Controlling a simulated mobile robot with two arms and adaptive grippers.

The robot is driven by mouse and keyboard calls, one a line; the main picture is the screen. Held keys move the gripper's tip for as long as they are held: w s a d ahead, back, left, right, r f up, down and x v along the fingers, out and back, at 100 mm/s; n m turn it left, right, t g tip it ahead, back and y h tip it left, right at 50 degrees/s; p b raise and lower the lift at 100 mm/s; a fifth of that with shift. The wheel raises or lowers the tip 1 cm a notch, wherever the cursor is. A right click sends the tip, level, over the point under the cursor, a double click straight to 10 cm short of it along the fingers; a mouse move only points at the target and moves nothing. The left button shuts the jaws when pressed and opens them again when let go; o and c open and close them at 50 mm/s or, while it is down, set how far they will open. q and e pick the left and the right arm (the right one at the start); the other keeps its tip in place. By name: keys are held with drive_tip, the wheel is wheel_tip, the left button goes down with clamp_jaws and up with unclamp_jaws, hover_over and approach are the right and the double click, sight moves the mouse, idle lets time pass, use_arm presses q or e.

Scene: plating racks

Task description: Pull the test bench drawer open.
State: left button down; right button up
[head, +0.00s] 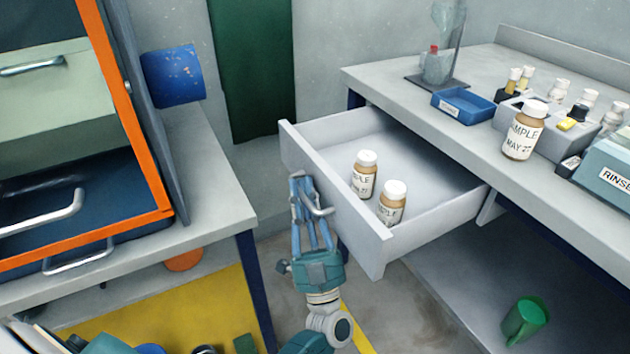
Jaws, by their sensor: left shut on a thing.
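The test bench drawer (355,228) stands well open, pulled out from under the grey bench top on the right. Two brown sample bottles with white caps, a farther one (364,176) and a nearer one (392,203), stand upright inside it. My left gripper (308,190) is at the outer face of the drawer front, shut on the drawer handle (322,211). The fingers hide part of the handle. My right gripper is not in view.
On the bench top stand a sample bottle (525,130), a blue tray (463,106), a bottle rack and a rinse box (608,168). A green mug (525,321) lies on the lower shelf. An orange-framed cabinet (150,170) stands on the left bench.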

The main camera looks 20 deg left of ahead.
use_arm(q)
drive_tip(key=shift+s+a, duration=0.25)
drive_tip(key=shift+s, duration=0.05)
drive_tip(key=c, duration=1.9)
unclamp_jaws()
drive_tip(key=shift+c, duration=0.2)
drive_tip(key=shift+f, duration=0.1)
drive_tip(key=v, duration=0.7)
drive_tip(key=shift+s, duration=0.15)
drive_tip(key=shift+d+f, duration=0.15)
